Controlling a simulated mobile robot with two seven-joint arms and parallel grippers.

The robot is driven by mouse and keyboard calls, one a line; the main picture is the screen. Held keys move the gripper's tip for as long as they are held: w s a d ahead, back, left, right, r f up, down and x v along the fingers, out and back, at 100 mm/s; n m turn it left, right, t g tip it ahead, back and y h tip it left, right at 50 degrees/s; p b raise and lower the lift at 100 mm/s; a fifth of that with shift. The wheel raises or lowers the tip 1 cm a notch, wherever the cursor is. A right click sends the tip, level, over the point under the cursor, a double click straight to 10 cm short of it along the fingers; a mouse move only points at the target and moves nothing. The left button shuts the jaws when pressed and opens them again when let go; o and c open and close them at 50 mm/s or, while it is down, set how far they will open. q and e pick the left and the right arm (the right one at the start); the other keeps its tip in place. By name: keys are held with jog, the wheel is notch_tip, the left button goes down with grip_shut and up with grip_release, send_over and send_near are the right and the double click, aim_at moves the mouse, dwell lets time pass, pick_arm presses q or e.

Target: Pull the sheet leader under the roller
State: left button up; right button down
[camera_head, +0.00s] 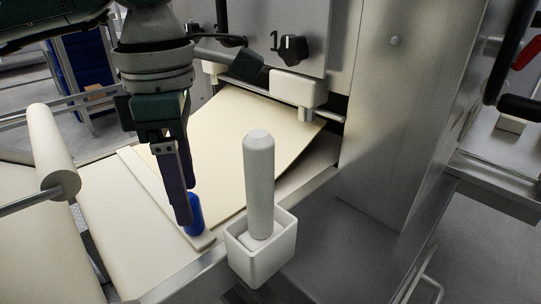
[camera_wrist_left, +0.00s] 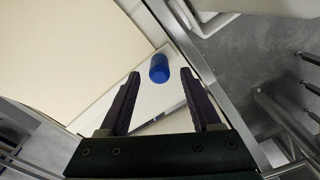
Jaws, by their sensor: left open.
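The cream pasta sheet (camera_head: 235,130) slopes down out of the machine. A pale bar (camera_head: 137,172), apparently the sheet leader, lies across its near end on the table and carries an upright blue knob (camera_head: 196,214). A cream roller (camera_head: 50,152) on a metal rod is at the left, apart from the bar. My left gripper (camera_head: 184,208) points down at the blue knob. In the left wrist view the knob (camera_wrist_left: 159,68) shows between the tips of the open fingers; I cannot tell whether they touch it. My right gripper is out of view.
A white square holder (camera_head: 268,262) with an upright rounded white rod (camera_head: 259,175) stands at the table's front edge, right of my left gripper. A steel machine post (camera_head: 385,120) rises at the right. The cream surface (camera_head: 115,215) between bar and roller is clear.

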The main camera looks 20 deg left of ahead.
pick_arm(q)
jog(key=shift+f, duration=1.25)
grip_shut()
jog(key=shift+r, duration=0.1)
dwell(0.4)
